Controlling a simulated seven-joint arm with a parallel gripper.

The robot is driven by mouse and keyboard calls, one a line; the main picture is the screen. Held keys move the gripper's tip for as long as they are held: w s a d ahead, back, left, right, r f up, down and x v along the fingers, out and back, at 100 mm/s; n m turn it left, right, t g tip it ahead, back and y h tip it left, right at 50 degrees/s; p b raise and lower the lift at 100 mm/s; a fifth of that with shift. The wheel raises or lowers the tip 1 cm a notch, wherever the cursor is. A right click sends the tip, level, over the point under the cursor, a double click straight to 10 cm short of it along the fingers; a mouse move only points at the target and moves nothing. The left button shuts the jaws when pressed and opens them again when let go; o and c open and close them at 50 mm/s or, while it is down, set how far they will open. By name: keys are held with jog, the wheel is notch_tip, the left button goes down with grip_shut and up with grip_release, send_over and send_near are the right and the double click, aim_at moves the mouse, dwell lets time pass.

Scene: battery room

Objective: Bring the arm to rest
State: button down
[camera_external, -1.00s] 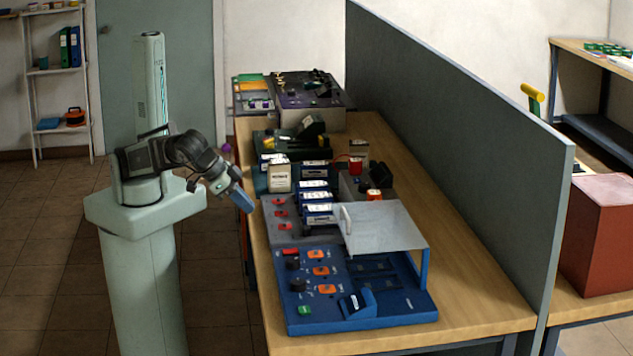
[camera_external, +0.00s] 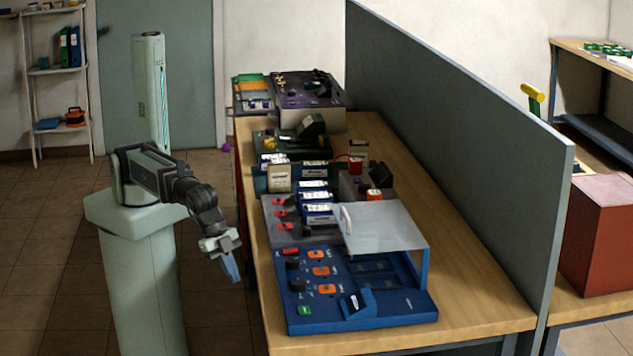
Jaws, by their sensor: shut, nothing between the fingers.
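My arm (camera_external: 165,178) stands on its pale green pedestal to the left of the workbench. It reaches forward and down toward the near side. My gripper (camera_external: 232,272) points downward in the gap beside the bench's left edge, over the floor. Its blue fingers are shut with nothing between them. It touches nothing that I can see.
Several boxes and devices stand farther back. A grey partition (camera_external: 450,130) runs along the bench. Floor at left is clear.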

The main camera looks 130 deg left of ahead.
jog(key=s+a+f+g, duration=0.2)
jog(key=s+f, duration=0.2)
jog(key=f, duration=0.5)
jog(key=s+a+f+n+g, duration=0.1)
jog(key=s+a+f, duration=0.25)
jog(key=f, duration=0.55)
jog(key=s+a+f+g, duration=0.2)
jog(key=s+f, duration=0.3)
jog(key=f, duration=0.4)
jog(key=s+a+f+n+g, duration=0.1)
jog(key=s+a+f+g, duration=0.2)
jog(key=s+f, duration=0.6)
jog(key=s+a+f+n+g, duration=0.1)
jog(key=s+a+f+g, duration=0.2)
jog(key=s, duration=1.4)
jog(key=a+f, duration=0.4)
jog(key=f, duration=0.2)
jog(key=shift+a+n+g, duration=0.3)
jog(key=shift+n, duration=0.1)
jog(key=shift+w+r, duration=0.1)
jog(key=shift+w, duration=0.05)
